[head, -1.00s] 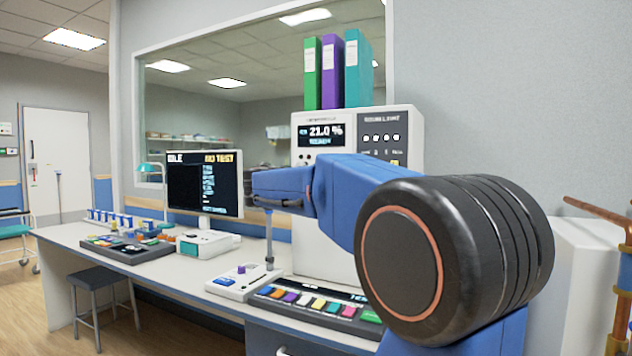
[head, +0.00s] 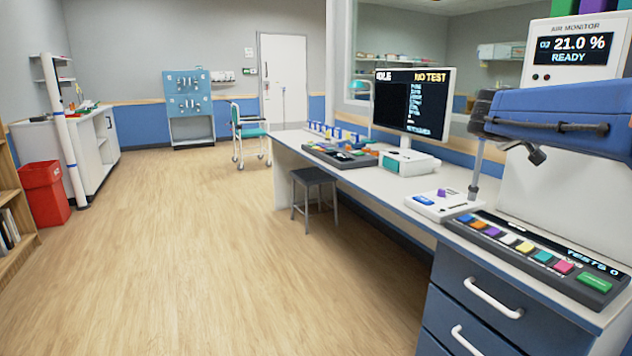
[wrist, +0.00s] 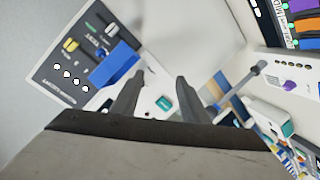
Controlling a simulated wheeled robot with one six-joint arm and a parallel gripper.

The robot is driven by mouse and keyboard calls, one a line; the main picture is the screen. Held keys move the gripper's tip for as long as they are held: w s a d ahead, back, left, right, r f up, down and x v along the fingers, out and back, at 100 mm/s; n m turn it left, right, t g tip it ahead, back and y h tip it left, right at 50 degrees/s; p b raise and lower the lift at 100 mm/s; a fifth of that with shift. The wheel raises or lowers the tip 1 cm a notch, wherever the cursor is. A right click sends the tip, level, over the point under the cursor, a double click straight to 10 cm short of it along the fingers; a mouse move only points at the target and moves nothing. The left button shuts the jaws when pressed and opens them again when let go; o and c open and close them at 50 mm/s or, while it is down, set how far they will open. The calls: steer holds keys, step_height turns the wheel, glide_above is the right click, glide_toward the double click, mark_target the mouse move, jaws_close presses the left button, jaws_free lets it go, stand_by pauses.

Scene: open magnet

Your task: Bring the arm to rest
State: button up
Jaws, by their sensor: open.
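My arm (head: 570,112) reaches in from the right edge of the head view, in front of the white air monitor (head: 571,59). It is above the counter and apart from its top. In the wrist view my gripper (wrist: 158,95) has its two dark fingers apart, with nothing held between them. A pale, plain surface lies beyond the fingertips. I cannot clearly make out the fingers in the head view.
The counter (head: 385,188) carries a keypad with coloured keys (head: 530,250), a small white device (head: 442,204), a screen (head: 412,103) and a dark tray (head: 340,156). A stool (head: 314,180) stands before it. The wood floor (head: 200,240) to the left is clear.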

steer(key=s+a+f+n+g+y, duration=0.1)
steer(key=s+a+f+y, duration=0.6)
steer(key=s+a+f, duration=0.7)
steer(key=s+a+f+n+g+y, duration=0.1)
steer(key=s+a+f+n+y, duration=0.3)
steer(key=s+a+f, duration=1)
step_height(320, 180, down, 7)
steer(key=a+y, duration=0.1)
steer(key=y, duration=0.1)
steer(key=shift+s+a+r+y, duration=0.2)
steer(key=shift+s+y, duration=0.1)
steer(key=shift+y, duration=0.1)
steer(key=w+d+r+m+t+h, duration=0.15)
steer(key=w+d+r+h, duration=0.35)
steer(key=w+d+r, duration=0.75)
steer(key=w+d+r+m+h, duration=0.2)
steer(key=w+d+r+h, duration=0.4)
steer(key=w+d+r, duration=0.65)
steer(key=w+d+r+m+t+h, duration=0.15)
steer(key=w+d+r+h, duration=0.5)
steer(key=r, duration=0.95)
steer(key=w+d, duration=0.4)
steer(key=d, duration=0.4)
steer(key=w+d+y, duration=0.1)
steer(key=w+d, duration=0.4)
steer(key=d, duration=0.4)
steer(key=shift+d+f, duration=0.15)
steer(key=shift+f, duration=0.1)
